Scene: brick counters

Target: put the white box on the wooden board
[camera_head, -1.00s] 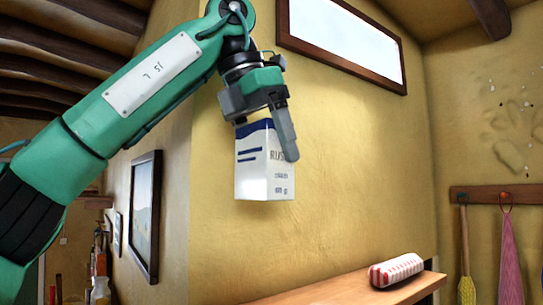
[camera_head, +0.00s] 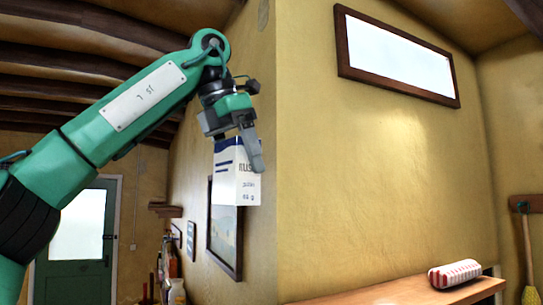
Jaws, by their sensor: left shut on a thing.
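The white box (camera_head: 232,180) has dark blue trim and printed text and hangs upright in the air at the middle left of the head view. My left gripper (camera_head: 238,146) is shut on the top of the white box, with one grey finger across its right side. My right gripper is out of view. No wooden board can be made out for certain; a wooden counter top (camera_head: 390,294) shows at the bottom right.
A red-and-white striped object (camera_head: 454,273) lies on the wooden counter top. A green door (camera_head: 75,245), a dark-framed picture (camera_head: 225,230) and several bottles stand or hang at the left. A broom (camera_head: 528,265) hangs at the far right. The air right of the box is clear.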

